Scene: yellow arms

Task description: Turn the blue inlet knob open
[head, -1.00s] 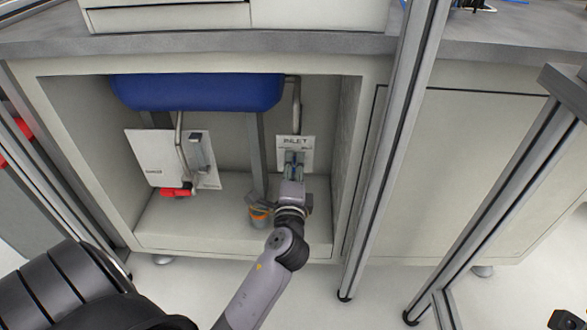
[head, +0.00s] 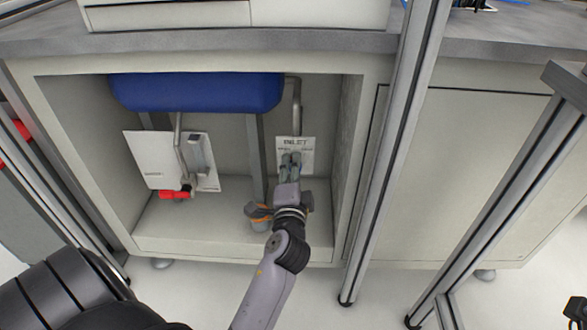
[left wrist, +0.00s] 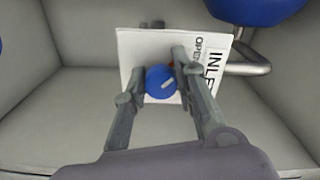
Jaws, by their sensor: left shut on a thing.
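The blue inlet knob (left wrist: 160,82) is round, with a pale pointer line, and stands in front of the white INLET panel (left wrist: 133,48). The panel shows in the head view (head: 308,143) on the cabinet's back wall at right. My left gripper (head: 290,158) reaches into the cabinet in front of it. In the left wrist view its two grey fingers (left wrist: 163,72) are either side of the knob and shut on it. In the head view the fingers hide the knob. My right gripper is not in view.
A blue sink basin (head: 195,92) hangs above, with pipes and a grey upright post (head: 256,150) left of my gripper. A second white panel (head: 150,160) with a red part (head: 173,194) is at left. A metal frame post (head: 395,140) stands right of the opening.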

